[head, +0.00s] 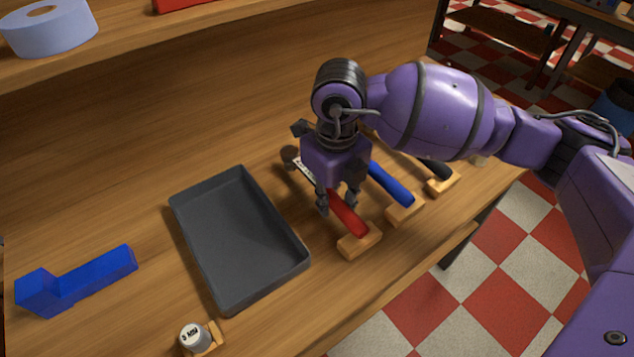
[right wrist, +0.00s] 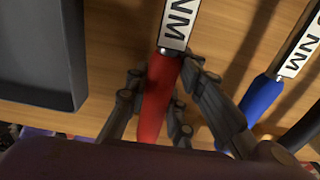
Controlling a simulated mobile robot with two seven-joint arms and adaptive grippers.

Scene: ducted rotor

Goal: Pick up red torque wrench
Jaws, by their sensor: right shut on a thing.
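The red torque wrench (head: 346,213) lies on the wooden workbench, its handle end on a small wooden block (head: 359,241). My right gripper (head: 337,203) comes down over it from above, with its fingers on both sides of the red handle. In the right wrist view the red handle (right wrist: 157,95) lies between the fingers, below a white label reading "NM". My right gripper is shut on the red handle. The wrench still appears to lie along the bench. Part of its shaft is hidden behind my gripper. My left gripper is not in view.
A blue-handled wrench (head: 391,184) and a black-handled wrench (head: 435,168) lie to the right on blocks. A dark grey tray (head: 296,271) is at left. A blue L-shaped piece (head: 80,280) and a small labelled cylinder (head: 194,337) are farther left and front. A shelf overhangs the back.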

